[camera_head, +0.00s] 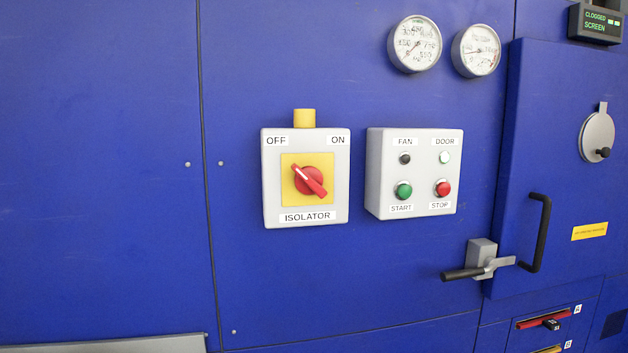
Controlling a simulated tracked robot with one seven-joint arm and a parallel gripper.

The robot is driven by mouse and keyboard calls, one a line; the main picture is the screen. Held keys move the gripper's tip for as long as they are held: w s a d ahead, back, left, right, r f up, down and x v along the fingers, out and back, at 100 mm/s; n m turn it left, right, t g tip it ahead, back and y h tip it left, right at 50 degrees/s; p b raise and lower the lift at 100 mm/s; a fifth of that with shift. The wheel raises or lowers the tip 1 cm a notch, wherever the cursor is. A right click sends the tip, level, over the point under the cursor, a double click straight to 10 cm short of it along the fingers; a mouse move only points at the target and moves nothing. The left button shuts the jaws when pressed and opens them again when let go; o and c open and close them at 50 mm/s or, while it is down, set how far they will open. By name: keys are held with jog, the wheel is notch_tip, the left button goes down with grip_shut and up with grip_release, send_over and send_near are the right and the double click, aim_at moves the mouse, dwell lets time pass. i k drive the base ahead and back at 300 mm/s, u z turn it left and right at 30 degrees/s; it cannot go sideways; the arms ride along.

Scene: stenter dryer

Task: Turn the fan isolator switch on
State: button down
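The isolator box (271,213) is a light grey box on the blue panel, left of the frame's middle. Its red rotary switch (310,181) sits on a yellow square plate (290,199). The red handle runs from upper left to lower right. A white mark at its upper-left end points toward the OFF label (276,141). The ON label (338,140) is at the box's upper right. An ISOLATOR label (307,217) is below the switch. My gripper is not in view, and nothing covers the switch.
A grey FAN/DOOR box (424,172) with START and STOP buttons is close on the right; its DOOR lamp is pale green, its FAN lamp dark. Two gauges (414,44) are above. A latch lever (478,268) and black door handle (539,232) protrude at lower right. The left panel is bare.

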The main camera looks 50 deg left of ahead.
aim_at(308, 179)
jog(key=u, duration=0.55)
jog(key=k, duration=0.1)
jog(key=u, duration=0.15)
jog(key=i, duration=0.2)
jog(key=u, duration=2.4)
jog(key=k, duration=1)
jog(key=z, duration=0.65)
jog(key=i, duration=0.8)
